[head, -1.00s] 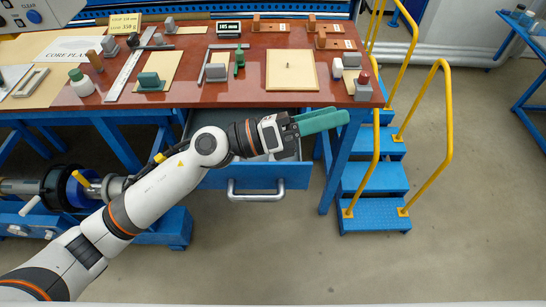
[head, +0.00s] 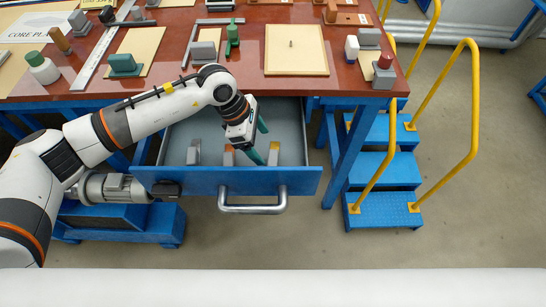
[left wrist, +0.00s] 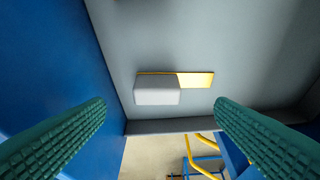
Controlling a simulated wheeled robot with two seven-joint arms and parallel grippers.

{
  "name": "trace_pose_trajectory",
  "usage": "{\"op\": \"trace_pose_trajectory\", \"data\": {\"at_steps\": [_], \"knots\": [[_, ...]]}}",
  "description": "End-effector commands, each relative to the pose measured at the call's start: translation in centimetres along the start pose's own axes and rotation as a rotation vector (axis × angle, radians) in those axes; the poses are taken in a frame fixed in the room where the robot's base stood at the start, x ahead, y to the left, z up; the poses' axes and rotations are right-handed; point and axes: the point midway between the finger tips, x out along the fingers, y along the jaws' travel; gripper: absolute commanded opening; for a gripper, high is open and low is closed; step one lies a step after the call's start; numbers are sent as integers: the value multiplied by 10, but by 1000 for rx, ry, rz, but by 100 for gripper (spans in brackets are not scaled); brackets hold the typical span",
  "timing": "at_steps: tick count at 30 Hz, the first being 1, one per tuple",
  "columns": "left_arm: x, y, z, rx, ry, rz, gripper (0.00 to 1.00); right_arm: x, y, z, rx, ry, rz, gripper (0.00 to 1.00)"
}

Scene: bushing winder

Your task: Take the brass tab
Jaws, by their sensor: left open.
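The brass tab (head: 275,147) is a yellow metal piece in the open drawer's right part, with a grey block against it. In the left wrist view the brass tab (left wrist: 196,79) lies flat-looking beside and partly behind the pale grey block (left wrist: 157,91). My left gripper (head: 259,141) has green fingers, points down into the drawer and is open. It is just left of and above the tab in the head view. In the left wrist view its fingers (left wrist: 160,110) stand wide apart on either side of the tab, not touching it. My right gripper is not in view.
The blue drawer (head: 180,181) with a metal handle (head: 252,208) also holds a copper-coloured piece (head: 229,150) and another grey block (head: 193,152). The red-brown tabletop (head: 365,85) overhangs its back. Blue steps (head: 385,210) with yellow rails stand right.

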Motion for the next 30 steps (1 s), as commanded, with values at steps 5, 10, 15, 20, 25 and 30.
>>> {"op": "trace_pose_trajectory", "data": {"at_steps": [5,10,15,20,25,30], "knots": [[17,0,-1,-1,2,0,78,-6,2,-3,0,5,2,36],[32,5,-4,-2,3,4,78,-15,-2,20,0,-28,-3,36],[58,8,-4,-2,3,2,78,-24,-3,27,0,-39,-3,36],[71,7,-4,-1,3,0,78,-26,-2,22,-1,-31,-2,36],[72,7,-3,-1,3,-1,78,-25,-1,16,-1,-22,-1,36],[72,7,-3,-1,3,-1,57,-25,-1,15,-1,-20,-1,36]]}}
